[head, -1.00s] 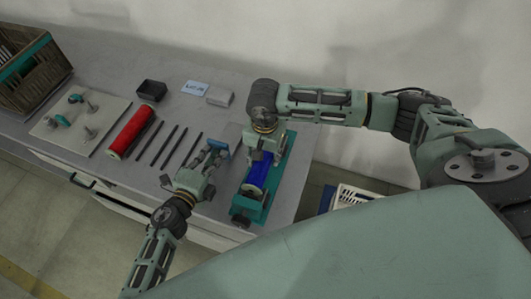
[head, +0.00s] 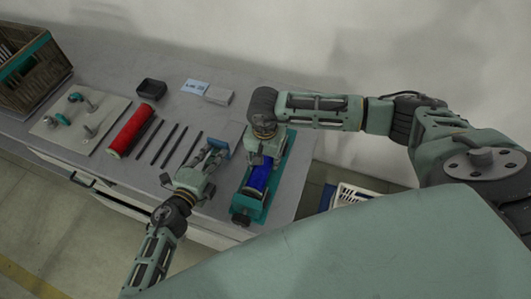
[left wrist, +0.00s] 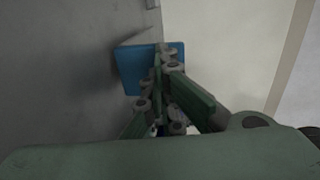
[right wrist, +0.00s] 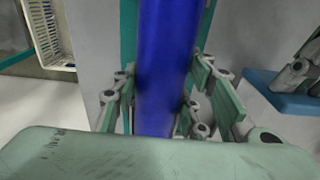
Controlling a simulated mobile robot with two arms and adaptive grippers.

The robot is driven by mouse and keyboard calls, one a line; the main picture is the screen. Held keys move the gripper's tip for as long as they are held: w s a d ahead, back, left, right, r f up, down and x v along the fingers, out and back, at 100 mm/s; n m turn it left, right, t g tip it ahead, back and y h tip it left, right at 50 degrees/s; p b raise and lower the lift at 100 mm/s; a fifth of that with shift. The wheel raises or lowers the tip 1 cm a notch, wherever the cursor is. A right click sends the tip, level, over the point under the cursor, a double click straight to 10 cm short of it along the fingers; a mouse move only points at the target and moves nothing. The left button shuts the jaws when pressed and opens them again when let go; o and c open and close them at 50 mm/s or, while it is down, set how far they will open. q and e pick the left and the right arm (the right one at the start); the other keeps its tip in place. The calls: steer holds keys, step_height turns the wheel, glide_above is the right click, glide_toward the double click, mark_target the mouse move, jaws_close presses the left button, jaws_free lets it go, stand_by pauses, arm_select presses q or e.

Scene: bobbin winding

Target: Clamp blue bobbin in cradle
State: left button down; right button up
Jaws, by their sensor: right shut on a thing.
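The blue bobbin (head: 258,180) lies lengthwise in the teal cradle (head: 247,213) near the table's right end. My right gripper (head: 262,157) reaches down over the bobbin's far part and is shut on it. In the right wrist view the bobbin (right wrist: 167,60) runs between the fingers, and a teal strip of the cradle (right wrist: 129,35) shows beside it. My left gripper (head: 207,163) is low over the table, left of the cradle. A flat blue piece (left wrist: 135,70) shows at its fingertips. I cannot tell whether the fingers grip it.
A red bobbin (head: 131,131) and several dark rods (head: 168,145) lie left of my left gripper. A pegged board (head: 80,120), a black tray (head: 151,89), a label card (head: 195,87) and a pale block (head: 219,96) are farther off. A wicker basket (head: 32,75) stands far left.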

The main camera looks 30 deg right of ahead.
steer(key=o, duration=1.4)
steer(key=shift+s+a+r, duration=0.1)
steer(key=shift+a+r, duration=0.05)
steer(key=shift+r, duration=3.9)
arm_select(q)
steer(key=shift+s+a, duration=0.1)
steer(key=shift+f+p+v, duration=0.15)
steer(key=shift+p+v, duration=0.05)
steer(key=shift+v, duration=0.7)
steer(key=shift+f+p+v, duration=0.15)
steer(key=shift+f+v, duration=0.05)
steer(key=shift+v, duration=0.65)
arm_select(e)
steer(key=shift+r, duration=0.3)
arm_select(q)
steer(key=shift+f+v, duration=0.15)
steer(key=shift+v, duration=0.65)
steer(key=shift+f+v, duration=0.15)
steer(key=shift+v, duration=0.65)
arm_select(e)
steer(key=shift+r, duration=0.15)
arm_select(q)
steer(key=shift+a, duration=0.1)
